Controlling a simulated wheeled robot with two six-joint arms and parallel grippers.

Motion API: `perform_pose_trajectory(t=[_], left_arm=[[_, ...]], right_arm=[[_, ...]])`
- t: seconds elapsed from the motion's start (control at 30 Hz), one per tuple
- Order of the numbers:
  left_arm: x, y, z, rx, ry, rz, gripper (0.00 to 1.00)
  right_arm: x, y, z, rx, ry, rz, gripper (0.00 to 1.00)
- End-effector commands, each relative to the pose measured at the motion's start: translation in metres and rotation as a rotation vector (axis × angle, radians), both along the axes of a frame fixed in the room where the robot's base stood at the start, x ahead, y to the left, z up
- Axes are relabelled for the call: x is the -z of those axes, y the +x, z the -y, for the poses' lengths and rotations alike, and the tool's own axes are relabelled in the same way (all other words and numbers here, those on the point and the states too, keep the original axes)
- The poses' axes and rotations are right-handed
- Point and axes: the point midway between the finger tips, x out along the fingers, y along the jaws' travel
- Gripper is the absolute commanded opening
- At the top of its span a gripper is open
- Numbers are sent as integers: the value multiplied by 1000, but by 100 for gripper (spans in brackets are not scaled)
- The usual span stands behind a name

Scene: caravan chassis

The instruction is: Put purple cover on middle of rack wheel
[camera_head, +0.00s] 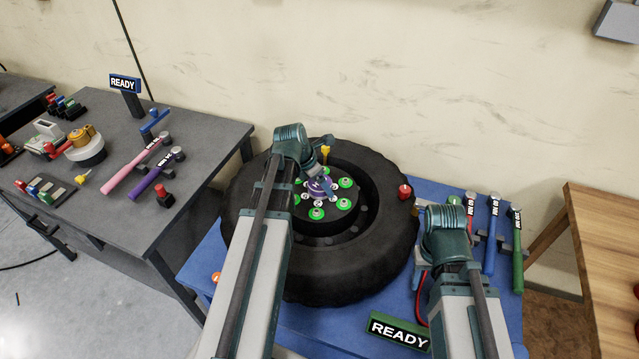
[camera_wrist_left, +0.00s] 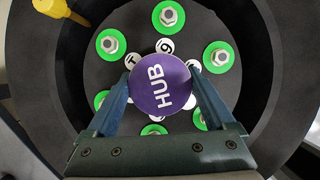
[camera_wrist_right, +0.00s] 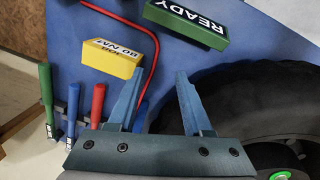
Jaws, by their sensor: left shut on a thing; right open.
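The round purple cover (camera_wrist_left: 160,92), marked HUB, sits between the fingertips of my left gripper (camera_wrist_left: 161,76), which is shut on it. The cover also shows in the head view (camera_head: 318,187). It is over the middle of the wheel (camera_head: 345,272), which lies flat on the blue table. Green-ringed nuts (camera_wrist_left: 222,56) surround the cover, and small white lettered discs (camera_wrist_left: 166,46) peek out around its edge. I cannot tell whether the cover touches the hub. My right gripper (camera_wrist_right: 160,76) is open and empty, near the tyre on the blue table's right side.
A green READY block (camera_head: 399,330) and a yellow block (camera_wrist_right: 112,57) lie by a red cable near my right gripper. A grey table (camera_head: 120,130) with hammers is at left, a wooden table (camera_head: 610,235) at right.

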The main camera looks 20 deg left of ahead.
Motion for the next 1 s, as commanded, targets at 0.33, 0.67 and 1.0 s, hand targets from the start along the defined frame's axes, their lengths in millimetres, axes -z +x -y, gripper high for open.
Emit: perform_pose_trajectory(t=[0.33,0.67,1.0], left_arm=[[0,0,0,0,0,0,100],[-19,-5,-2,0,0,0,100],[-68,-22,-12,-1,0,0,100]], right_arm=[[0,0,0,0,0,0,50],[-19,0,0,0,0,0,50],[-69,0,0,-1,0,0,50]])
